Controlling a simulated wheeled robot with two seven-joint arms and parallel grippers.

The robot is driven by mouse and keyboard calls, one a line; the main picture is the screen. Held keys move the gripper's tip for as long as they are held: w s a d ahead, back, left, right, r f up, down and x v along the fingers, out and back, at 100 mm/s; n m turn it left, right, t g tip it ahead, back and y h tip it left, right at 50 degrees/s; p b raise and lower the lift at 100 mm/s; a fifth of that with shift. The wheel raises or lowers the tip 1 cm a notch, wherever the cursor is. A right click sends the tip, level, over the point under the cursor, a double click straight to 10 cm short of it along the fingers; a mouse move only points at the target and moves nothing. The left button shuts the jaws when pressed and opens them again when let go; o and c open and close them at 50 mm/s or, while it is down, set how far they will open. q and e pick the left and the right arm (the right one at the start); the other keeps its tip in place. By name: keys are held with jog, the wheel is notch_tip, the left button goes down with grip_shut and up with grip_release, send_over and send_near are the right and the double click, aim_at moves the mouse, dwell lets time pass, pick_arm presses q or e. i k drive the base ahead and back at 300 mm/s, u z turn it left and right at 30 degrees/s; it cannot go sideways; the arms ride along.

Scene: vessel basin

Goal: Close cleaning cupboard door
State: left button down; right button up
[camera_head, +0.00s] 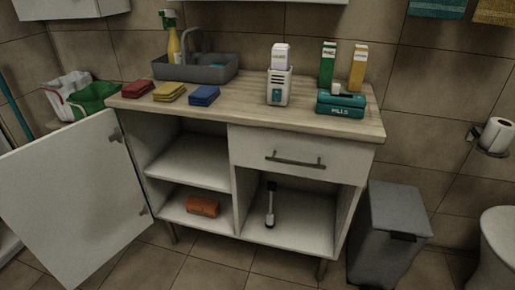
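The cleaning cupboard (237,149) is a white cabinet with a wooden top, standing against the tiled wall. Its white door (70,200) is hinged at the cabinet's left front edge and stands wide open, swung out to the left. Two hinges show along the door's right edge. The open left compartment has a shelf (190,168), with an orange object (203,206) on the compartment floor. Neither of my grippers shows in the head view. The door's outer face is hidden.
A drawer (290,157) with a bar handle is shut, above an open compartment holding a brush-like object (270,205). A grey bin (388,235) stands at the right. The tiled floor before the cabinet looks clear.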

aim_at(73, 195)
jog(key=z, duration=2.35)
jog(key=k, duration=1.9)
jog(key=u, duration=2.55)
jog(key=i, duration=1)
jog(key=z, duration=0.05)
